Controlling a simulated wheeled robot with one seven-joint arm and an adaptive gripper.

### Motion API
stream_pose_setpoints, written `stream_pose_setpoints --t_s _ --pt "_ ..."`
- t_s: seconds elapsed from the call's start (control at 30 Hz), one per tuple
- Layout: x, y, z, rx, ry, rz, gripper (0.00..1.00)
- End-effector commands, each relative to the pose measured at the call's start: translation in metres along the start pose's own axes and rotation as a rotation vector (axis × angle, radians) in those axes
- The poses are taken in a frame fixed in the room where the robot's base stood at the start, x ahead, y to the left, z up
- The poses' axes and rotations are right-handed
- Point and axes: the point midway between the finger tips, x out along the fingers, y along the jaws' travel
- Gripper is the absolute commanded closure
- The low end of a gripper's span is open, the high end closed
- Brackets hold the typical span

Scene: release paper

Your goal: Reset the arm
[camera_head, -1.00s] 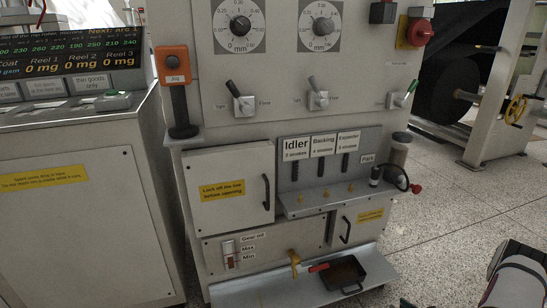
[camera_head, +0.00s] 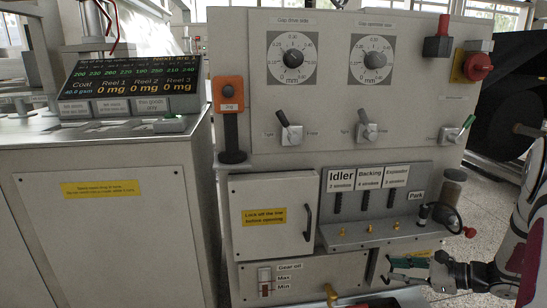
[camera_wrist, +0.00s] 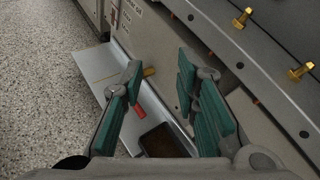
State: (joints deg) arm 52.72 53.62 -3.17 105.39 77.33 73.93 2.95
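My gripper (camera_head: 408,271) is at the lower right of the head view, in front of the lower part of the grey machine cabinet (camera_head: 350,150). Its green-padded fingers are apart, with nothing between them. In the wrist view, my gripper (camera_wrist: 165,88) shows the same two spread fingers, pointing down past the cabinet front. A dark shallow pan (camera_wrist: 162,142) and a red-handled item (camera_wrist: 140,111) lie on the low shelf (camera_wrist: 112,78) below, apart from the fingers. My arm (camera_head: 522,235) comes in from the right edge of the head view.
A ledge (camera_head: 345,238) with brass fittings juts out beside the gripper, under the Idler, Backing and Expander slots. A jar (camera_head: 453,188) and a red button (camera_head: 478,67) are on the right. Speckled floor (camera_wrist: 40,70) lies open on the left of the wrist view.

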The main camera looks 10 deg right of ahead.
Motion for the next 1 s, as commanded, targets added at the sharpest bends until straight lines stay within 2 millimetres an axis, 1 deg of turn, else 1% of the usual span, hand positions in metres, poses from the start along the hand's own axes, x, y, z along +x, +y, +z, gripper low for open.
stream_pose_setpoints --t_s 0.03,0.07,0.1,0.17,0.2,0.27,0.3,0.37,0.4,0.47,0.5,0.57,0.6,0.67,0.7,0.83,0.9,1.0 --pt "0.006 0.003 0.034 -0.065 -0.005 0.060 0.72" --pt "0.009 0.007 0.050 -0.098 -0.007 0.094 0.72" --pt "0.012 0.013 0.072 -0.144 -0.010 0.141 0.72" --pt "0.016 0.024 0.103 -0.211 -0.013 0.209 0.72" --pt "0.018 0.033 0.123 -0.257 -0.014 0.255 0.72" --pt "0.019 0.046 0.152 -0.325 -0.016 0.322 0.72" --pt "0.020 0.057 0.170 -0.371 -0.016 0.368 0.72" --pt "0.019 0.073 0.196 -0.440 -0.015 0.434 0.72" --pt "0.018 0.085 0.212 -0.486 -0.014 0.478 0.72" --pt "0.015 0.103 0.234 -0.556 -0.011 0.543 0.72" --pt "0.012 0.115 0.249 -0.604 -0.009 0.585 0.72" --pt "0.007 0.134 0.268 -0.675 -0.003 0.648 0.72" --pt "0.003 0.147 0.279 -0.721 0.000 0.689 0.72" --pt "-0.005 0.167 0.294 -0.793 0.008 0.749 0.72" --pt "-0.010 0.180 0.304 -0.842 0.014 0.788 0.72" --pt "-0.032 0.220 0.327 -0.998 0.038 0.911 0.72" --pt "-0.045 0.241 0.335 -1.084 0.053 0.974 0.72" --pt "-0.066 0.268 0.343 -1.207 0.081 1.057 0.72"
